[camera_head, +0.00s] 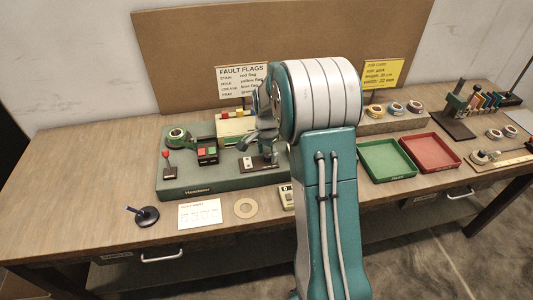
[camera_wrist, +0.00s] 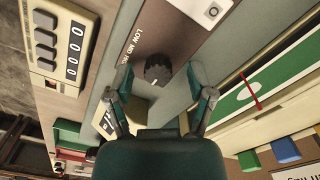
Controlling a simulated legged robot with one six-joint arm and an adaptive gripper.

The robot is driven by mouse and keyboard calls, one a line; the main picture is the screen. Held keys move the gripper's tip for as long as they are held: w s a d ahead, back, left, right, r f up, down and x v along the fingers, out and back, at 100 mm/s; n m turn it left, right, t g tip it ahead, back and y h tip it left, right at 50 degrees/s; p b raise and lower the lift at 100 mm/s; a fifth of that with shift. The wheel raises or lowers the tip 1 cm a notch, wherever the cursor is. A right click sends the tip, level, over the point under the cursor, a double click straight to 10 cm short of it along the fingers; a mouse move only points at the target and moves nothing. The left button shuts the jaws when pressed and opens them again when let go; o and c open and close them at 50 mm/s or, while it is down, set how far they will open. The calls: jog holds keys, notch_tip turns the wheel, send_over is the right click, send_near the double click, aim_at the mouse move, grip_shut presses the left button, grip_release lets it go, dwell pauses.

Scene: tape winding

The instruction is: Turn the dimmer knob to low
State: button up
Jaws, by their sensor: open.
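The dimmer knob (camera_wrist: 158,69) is a dark, ridged round knob on a brown panel in the wrist view. A white mark shows on its lower edge in the picture. White lettering (camera_wrist: 131,45), partly legible as LOW and MID, runs along its left side. My gripper (camera_wrist: 159,84) is open, with one teal finger on each side of the knob. I cannot tell whether either finger touches it. In the head view my gripper (camera_head: 262,140) hangs over the green winder base (camera_head: 185,186), and my arm hides the knob.
A counter box with grey buttons (camera_wrist: 46,37) lies left in the wrist view. A pale box with a red pin (camera_wrist: 250,92) lies right. The bench also holds a red lever (camera_head: 166,157), green tray (camera_head: 382,160) and red tray (camera_head: 430,152). The left bench end (camera_head: 75,190) is clear.

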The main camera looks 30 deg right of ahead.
jog(key=shift+d, duration=0.25)
jog(key=shift+a, duration=0.1)
grip_shut()
jog(key=shift+n, duration=0.3)
jog(key=n, duration=0.3)
jog(key=shift+a+f+n, duration=0.1)
jog(key=shift+n, duration=0.2)
jog(key=n, duration=0.4)
jog(key=shift+s+n, duration=0.1)
jog(key=shift+n, duration=0.2)
jog(key=n, duration=0.4)
jog(key=shift+n, duration=2.5)
jog(key=shift+s, duration=0.1)
